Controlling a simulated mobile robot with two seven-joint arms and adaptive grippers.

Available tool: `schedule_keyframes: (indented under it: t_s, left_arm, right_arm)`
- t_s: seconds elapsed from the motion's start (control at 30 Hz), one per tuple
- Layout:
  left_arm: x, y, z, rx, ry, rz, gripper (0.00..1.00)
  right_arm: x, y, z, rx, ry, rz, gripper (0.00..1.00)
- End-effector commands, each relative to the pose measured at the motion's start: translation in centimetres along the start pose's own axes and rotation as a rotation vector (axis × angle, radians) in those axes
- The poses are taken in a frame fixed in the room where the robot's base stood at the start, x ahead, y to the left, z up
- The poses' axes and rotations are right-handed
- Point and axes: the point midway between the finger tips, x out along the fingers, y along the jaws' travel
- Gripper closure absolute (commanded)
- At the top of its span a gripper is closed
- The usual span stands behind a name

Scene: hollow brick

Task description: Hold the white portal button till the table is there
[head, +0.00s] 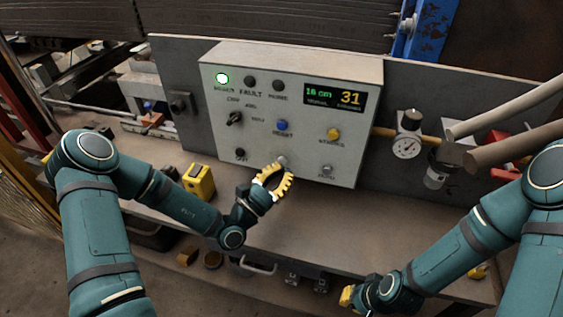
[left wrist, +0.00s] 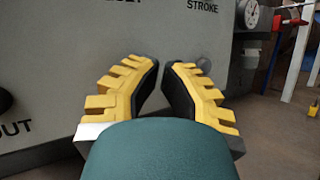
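The grey control panel (head: 300,110) has a pale round button (head: 282,160) low in its middle, at the tips of my left gripper (head: 284,172). No label shows for it, so I cannot confirm it is the portal button; contact is unclear too. The left wrist view shows both yellow fingers (left wrist: 162,75) facing the panel with a narrow gap and nothing gripped between them. The display (head: 333,97) reads 16 cm and 31. My right gripper (head: 347,296) is low, mostly hidden by its wrist.
The panel also carries a blue button (head: 282,125), a yellow button (head: 333,134), a black button (head: 240,153) and a grey button (head: 327,170). A yellow box (head: 199,181) stands on the bench (head: 330,228). A gauge (head: 406,147) is at right. The bench middle is mostly clear.

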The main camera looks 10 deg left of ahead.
Motion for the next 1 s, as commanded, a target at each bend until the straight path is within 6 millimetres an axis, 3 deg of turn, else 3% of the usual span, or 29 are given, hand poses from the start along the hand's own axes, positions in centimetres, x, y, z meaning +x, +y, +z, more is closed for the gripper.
schedule_keyframes:
  t_s: [1.0]
  left_arm:
    - [0.9,0.47,-0.47,0.0,0.0,0.0,1.0]
  right_arm:
    - [-0.71,-0.27,-0.06,0.0,0.0,0.0,1.0]
